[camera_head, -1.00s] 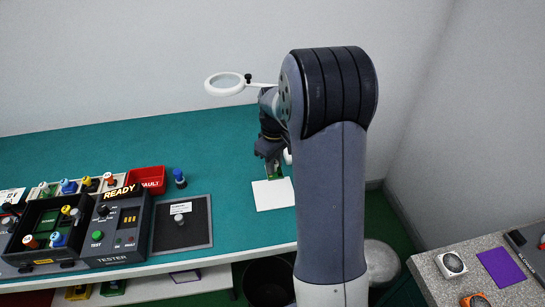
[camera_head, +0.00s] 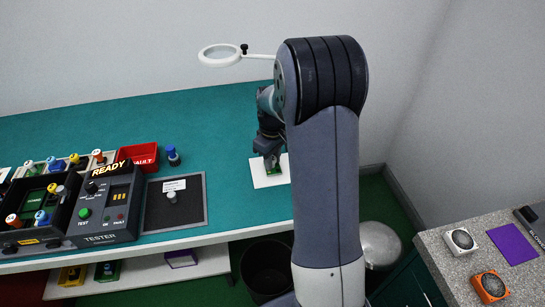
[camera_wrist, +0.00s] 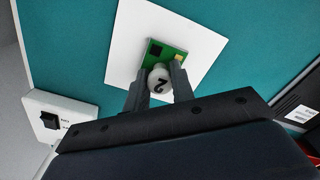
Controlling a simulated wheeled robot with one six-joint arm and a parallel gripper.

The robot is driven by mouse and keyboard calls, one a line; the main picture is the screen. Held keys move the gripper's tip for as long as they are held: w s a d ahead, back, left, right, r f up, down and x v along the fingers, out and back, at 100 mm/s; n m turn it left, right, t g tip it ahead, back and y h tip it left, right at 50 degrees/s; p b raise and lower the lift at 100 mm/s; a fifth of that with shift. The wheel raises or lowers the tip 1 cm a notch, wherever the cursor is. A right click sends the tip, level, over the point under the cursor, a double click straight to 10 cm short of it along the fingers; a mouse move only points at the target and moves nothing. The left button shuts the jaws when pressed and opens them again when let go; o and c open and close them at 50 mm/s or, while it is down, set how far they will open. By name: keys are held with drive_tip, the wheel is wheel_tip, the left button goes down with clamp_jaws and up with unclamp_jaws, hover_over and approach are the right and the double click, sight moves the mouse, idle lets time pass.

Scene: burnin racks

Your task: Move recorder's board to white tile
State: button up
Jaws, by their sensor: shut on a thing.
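A small green board (camera_wrist: 172,52) with a white knob marked 2 (camera_wrist: 158,83) is in my gripper (camera_wrist: 158,86), whose two fingers are shut on the knob. In the wrist view the board lies within the outline of the white tile (camera_wrist: 128,55). In the head view my gripper (camera_head: 270,160) is low over the white tile (camera_head: 262,181), with a bit of the green board (camera_head: 273,170) under the fingers. I cannot tell whether the board touches the tile. My arm hides the tile's right side.
The tester (camera_head: 108,208) reading READY, a dark pad (camera_head: 185,215) with a grey knob, a red FAULT bin (camera_head: 137,155) and a blue-capped piece (camera_head: 173,156) stand to the left. A ring magnifier (camera_head: 220,55) hangs behind. A speckled counter (camera_head: 465,275) is at right.

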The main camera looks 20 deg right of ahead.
drive_tip(key=shift+f, duration=0.2)
idle(0.5)
drive_tip(key=o, duration=1.1)
drive_tip(key=shift+c, duration=0.2)
drive_tip(key=shift+r, duration=0.1)
drive_tip(key=shift+r+p, duration=2.6)
drive_tip(key=shift+r, duration=0.9)
drive_tip(key=shift+f, duration=0.15)
wheel_tip(320, 180, down, 7)
drive_tip(key=b, duration=0.5)
